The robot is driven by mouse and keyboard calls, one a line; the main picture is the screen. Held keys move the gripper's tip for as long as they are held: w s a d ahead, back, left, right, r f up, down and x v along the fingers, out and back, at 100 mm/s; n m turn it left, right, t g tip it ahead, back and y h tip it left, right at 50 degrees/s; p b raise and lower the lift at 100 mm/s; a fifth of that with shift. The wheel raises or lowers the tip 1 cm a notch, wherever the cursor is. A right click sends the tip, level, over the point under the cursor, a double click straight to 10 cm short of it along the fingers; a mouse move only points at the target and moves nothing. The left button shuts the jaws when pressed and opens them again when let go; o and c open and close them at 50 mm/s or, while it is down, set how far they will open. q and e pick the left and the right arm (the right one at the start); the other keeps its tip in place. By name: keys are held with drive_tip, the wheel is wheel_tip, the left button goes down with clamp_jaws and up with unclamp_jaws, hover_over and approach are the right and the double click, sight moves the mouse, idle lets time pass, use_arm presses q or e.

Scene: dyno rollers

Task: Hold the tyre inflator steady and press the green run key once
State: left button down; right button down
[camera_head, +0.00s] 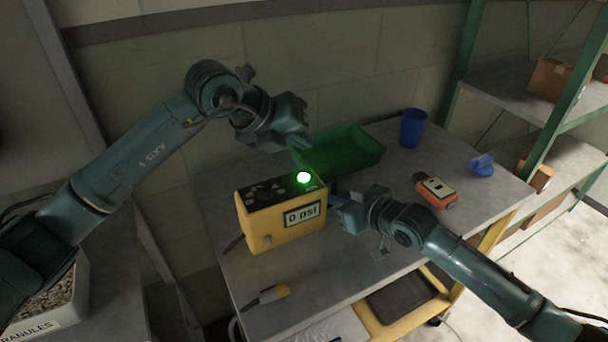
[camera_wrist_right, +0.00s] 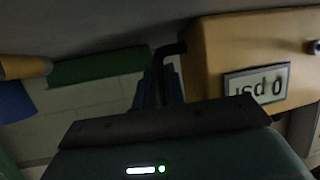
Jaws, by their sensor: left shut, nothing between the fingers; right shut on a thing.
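The tyre inflator (camera_head: 283,234) is a yellow box with a dark top, upright on the grey table. Its display (camera_head: 302,214) reads "0 psi", upside down in the right wrist view (camera_wrist_right: 256,84). The green run key (camera_head: 304,178) glows at the right end of the top. My right gripper (camera_head: 335,198) is at the inflator's right side, shut on its dark handle; the handle and fingers show in the right wrist view (camera_wrist_right: 168,75). My left gripper (camera_head: 303,143) is shut and empty, above and behind the green key, apart from it.
A green tray (camera_head: 345,163) lies behind the inflator. A blue cup (camera_head: 413,128), an orange handheld device (camera_head: 436,191) and a small blue object (camera_head: 482,165) stand to the right. Shelves (camera_head: 520,85) rise at the right.

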drive_tip(key=shift+f, duration=0.1)
idle(0.3)
drive_tip(key=c, duration=1.4)
unclamp_jaws()
drive_tip(key=shift+o, duration=0.2)
drive_tip(key=shift+s+d, duration=0.1)
